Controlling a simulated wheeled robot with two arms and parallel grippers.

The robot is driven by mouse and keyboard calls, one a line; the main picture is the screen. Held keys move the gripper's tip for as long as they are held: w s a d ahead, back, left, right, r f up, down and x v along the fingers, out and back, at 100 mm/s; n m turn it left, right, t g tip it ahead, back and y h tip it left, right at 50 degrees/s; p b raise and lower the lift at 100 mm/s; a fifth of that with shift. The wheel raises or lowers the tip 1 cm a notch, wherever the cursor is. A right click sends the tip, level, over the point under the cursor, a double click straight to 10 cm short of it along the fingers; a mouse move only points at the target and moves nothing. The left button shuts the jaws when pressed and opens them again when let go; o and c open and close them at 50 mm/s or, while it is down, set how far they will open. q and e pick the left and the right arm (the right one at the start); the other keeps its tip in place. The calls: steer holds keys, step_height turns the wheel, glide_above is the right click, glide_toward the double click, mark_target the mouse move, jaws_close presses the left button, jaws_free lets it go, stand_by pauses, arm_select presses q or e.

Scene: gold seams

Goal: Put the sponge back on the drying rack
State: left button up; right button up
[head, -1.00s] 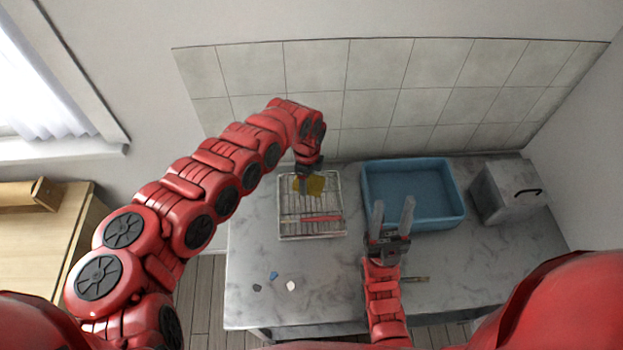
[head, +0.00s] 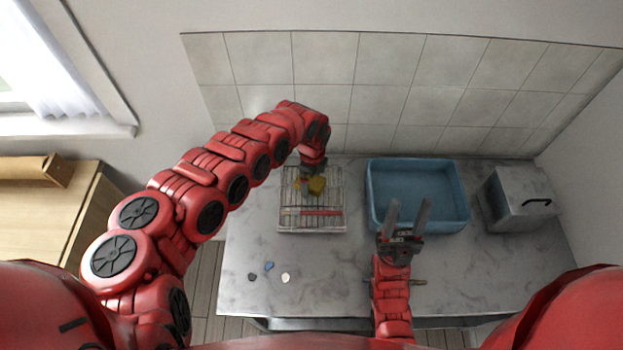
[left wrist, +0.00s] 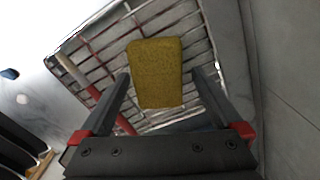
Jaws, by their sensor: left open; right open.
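The yellow sponge (head: 317,186) lies on the wire drying rack (head: 328,226). In the left wrist view the sponge (left wrist: 155,72) sits just beyond and between the open fingers of my left gripper (left wrist: 165,85), with the rack's wires (left wrist: 100,45) under it. In the head view my left gripper (head: 313,172) is at the back of the rack, partly hidden by its own wrist. My right gripper (head: 408,215) is open and empty, with its fingers pointing toward the blue basin.
A red-handled item (head: 312,212) lies across the rack. The blue basin (head: 462,215) stands right of it, and a grey box (head: 515,200) farther right. Small pieces, such as a white one (head: 285,278), lie on the counter's front left. A tiled wall (head: 320,75) is behind.

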mark_target(311, 181)
arm_select(q)
steer(key=shift+w+a+r, duration=0.1)
steer(key=shift+a+r, duration=0.05)
steer(key=shift+r, duration=0.15)
step_height(311, 181, up, 12)
steer(key=b, duration=0.2)
steer(key=shift+f+b, duration=0.2)
steer(key=shift+b, duration=0.1)
